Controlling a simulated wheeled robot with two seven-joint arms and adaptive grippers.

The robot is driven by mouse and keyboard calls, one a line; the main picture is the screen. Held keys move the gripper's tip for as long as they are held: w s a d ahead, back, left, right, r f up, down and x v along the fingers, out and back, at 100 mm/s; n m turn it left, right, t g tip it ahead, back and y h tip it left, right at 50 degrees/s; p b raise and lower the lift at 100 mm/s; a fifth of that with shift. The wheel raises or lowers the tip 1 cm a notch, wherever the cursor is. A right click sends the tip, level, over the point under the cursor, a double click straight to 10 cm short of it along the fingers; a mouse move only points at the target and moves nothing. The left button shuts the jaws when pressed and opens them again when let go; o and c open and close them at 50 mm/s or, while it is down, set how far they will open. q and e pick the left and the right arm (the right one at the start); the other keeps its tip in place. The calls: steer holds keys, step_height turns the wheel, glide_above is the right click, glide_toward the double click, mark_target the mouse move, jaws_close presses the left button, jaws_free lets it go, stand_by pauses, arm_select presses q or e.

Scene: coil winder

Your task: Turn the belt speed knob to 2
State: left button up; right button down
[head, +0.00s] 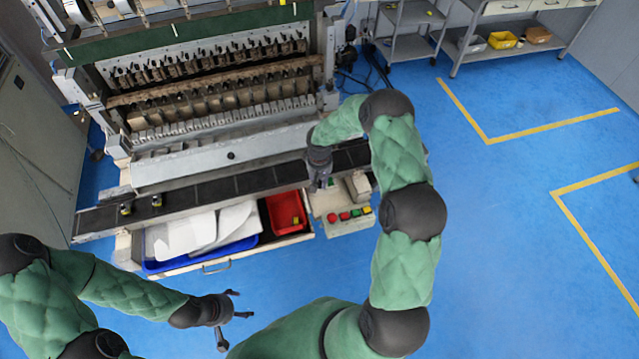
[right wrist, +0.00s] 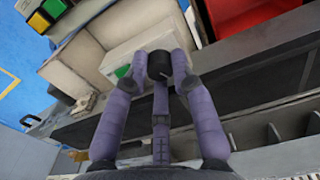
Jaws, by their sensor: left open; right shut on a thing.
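The belt speed knob (right wrist: 159,65) is a black round knob with a pale pointer line, seen in the right wrist view on a light panel. My right gripper (right wrist: 160,72) is shut around it, with purple-grey fingers on its sides. I cannot read any scale numbers around the knob. In the head view my right gripper (head: 320,180) reaches down at the control box (head: 345,222) by the right end of the conveyor belt, and hides the knob there. My left gripper (head: 232,307) is open and empty over the blue floor, apart from the machine.
The dark conveyor belt (head: 225,189) runs along the coil winder's front. Below it, an open drawer holds a blue tray (head: 200,263) with white sheets and a red bin (head: 286,211). Coloured buttons (head: 345,215) sit on the control box. Open floor (head: 500,230) lies to the right.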

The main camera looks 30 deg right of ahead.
steer(key=shift+n, duration=0.4)
steer(key=c, duration=1.3)
jaws_free()
